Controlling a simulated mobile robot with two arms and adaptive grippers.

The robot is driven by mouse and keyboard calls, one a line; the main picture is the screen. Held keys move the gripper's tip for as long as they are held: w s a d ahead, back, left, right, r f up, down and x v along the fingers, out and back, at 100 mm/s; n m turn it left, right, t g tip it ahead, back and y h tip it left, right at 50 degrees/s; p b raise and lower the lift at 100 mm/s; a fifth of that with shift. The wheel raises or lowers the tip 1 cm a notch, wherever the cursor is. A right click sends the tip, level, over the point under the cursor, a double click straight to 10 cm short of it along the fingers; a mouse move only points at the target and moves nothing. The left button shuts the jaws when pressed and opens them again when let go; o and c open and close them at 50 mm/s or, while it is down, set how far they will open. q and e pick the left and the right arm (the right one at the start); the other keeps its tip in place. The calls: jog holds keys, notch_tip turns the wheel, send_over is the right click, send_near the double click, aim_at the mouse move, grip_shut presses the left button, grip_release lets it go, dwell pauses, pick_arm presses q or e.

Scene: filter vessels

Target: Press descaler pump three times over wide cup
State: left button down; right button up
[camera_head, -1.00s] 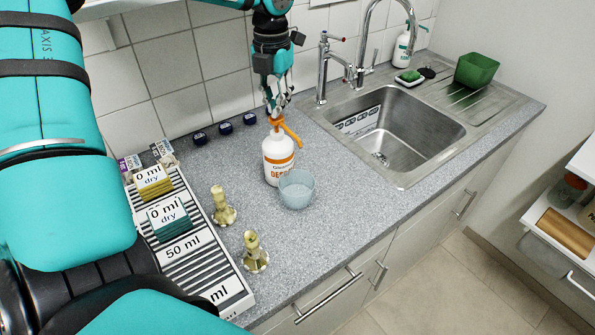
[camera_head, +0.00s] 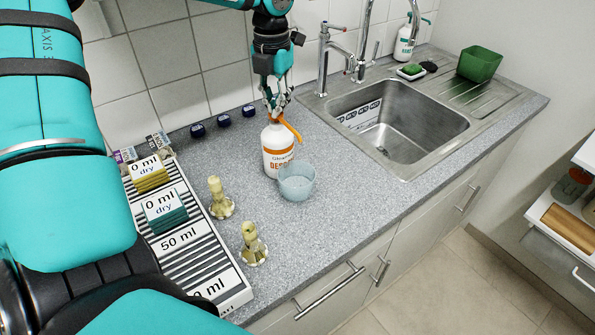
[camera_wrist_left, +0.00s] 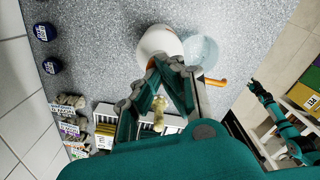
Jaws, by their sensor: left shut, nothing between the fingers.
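The white descaler bottle (camera_head: 277,152) with an orange label stands upright on the counter. Its orange pump spout (camera_head: 291,128) points right, over the side of the wide cup. The wide cup (camera_head: 296,183), pale blue and translucent, stands close in front and right of the bottle. My left gripper (camera_head: 274,107) is shut and empty, fingertips down at the pump head, which they largely hide. In the left wrist view the shut fingers (camera_wrist_left: 171,66) reach over the bottle (camera_wrist_left: 158,42), with the cup (camera_wrist_left: 203,52) beside it. A teal arm with my right gripper (camera_wrist_left: 256,86) shows small at right, its jaws unclear.
A striped rack (camera_head: 232,288) with marked sponge-like blocks lies at left. Two yellowish brush-like pieces (camera_head: 219,200) stand beside it. Several dark blue caps (camera_head: 223,120) lie by the wall. The sink (camera_head: 400,125) is at right. The counter in front of the cup is clear.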

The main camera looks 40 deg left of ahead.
pick_arm(q)
jog(key=shift+r+p, duration=0.9)
jog(key=shift+r, duration=1.05)
jog(key=shift+r, duration=0.1)
notch_tip(320, 180, up, 6)
jog(key=p, duration=0.3)
